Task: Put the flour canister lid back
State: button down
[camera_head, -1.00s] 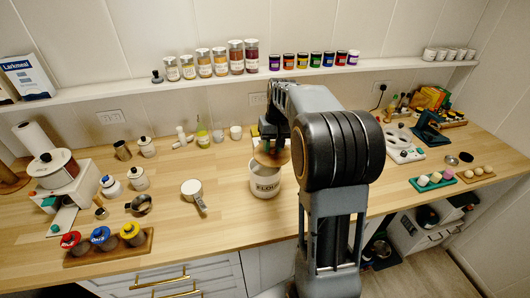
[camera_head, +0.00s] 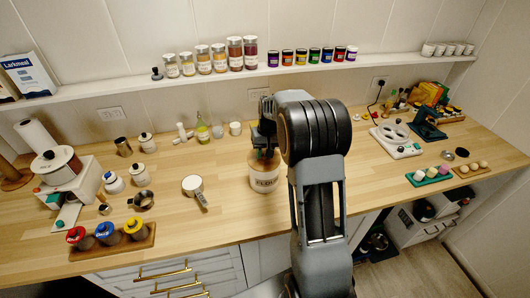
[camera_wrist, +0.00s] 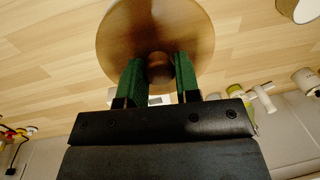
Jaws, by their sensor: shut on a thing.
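The white flour canister (camera_head: 264,182), with dark lettering on its front, stands upright on the counter near the middle. The round wooden lid (camera_head: 262,163) is at the canister's mouth and looks roughly level. In the wrist view the lid (camera_wrist: 120,45) is a brown disc with a round knob. My gripper (camera_head: 265,150) is above the canister, and its green fingers (camera_wrist: 160,75) are shut on the lid's knob. The arm covers part of the canister's right side. I cannot tell whether the lid is fully seated on the rim.
A measuring cup (camera_head: 192,185) lies left of the canister. A wooden tray (camera_head: 112,245) with colored-lid jars sits at the front left. Small bottles (camera_head: 202,132) stand behind. A white holed rack (camera_head: 396,140) is to the right. The counter right beside the canister is clear.

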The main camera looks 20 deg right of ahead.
jog(key=c, duration=0.8)
grip_release()
jog(key=shift+s+f, duration=0.1)
jog(key=shift+f, duration=0.3)
notch_tip(320, 180, up, 12)
jog(key=d+b, duration=0.1)
jog(key=s+a+r+n+t+h, duration=0.1)
jog(key=s+a+r+t, duration=0.15)
jog(key=s+a, duration=0.7)
jog(key=shift+n+t, duration=0.7)
jog(key=shift+t, duration=0.25)
jog(key=shift+s+a+f, duration=0.35)
jog(key=shift+s+f, duration=0.3)
jog(key=shift+s, duration=1.45)
jog(key=shift+s+a+f, duration=0.3)
jog(key=shift+s+f, duration=0.35)
jog(key=shift+s, duration=1.5)
jog(key=shift+s+a+f, duration=0.35)
jog(key=shift+s+f, duration=0.3)
jog(key=shift+s, duration=1.45)
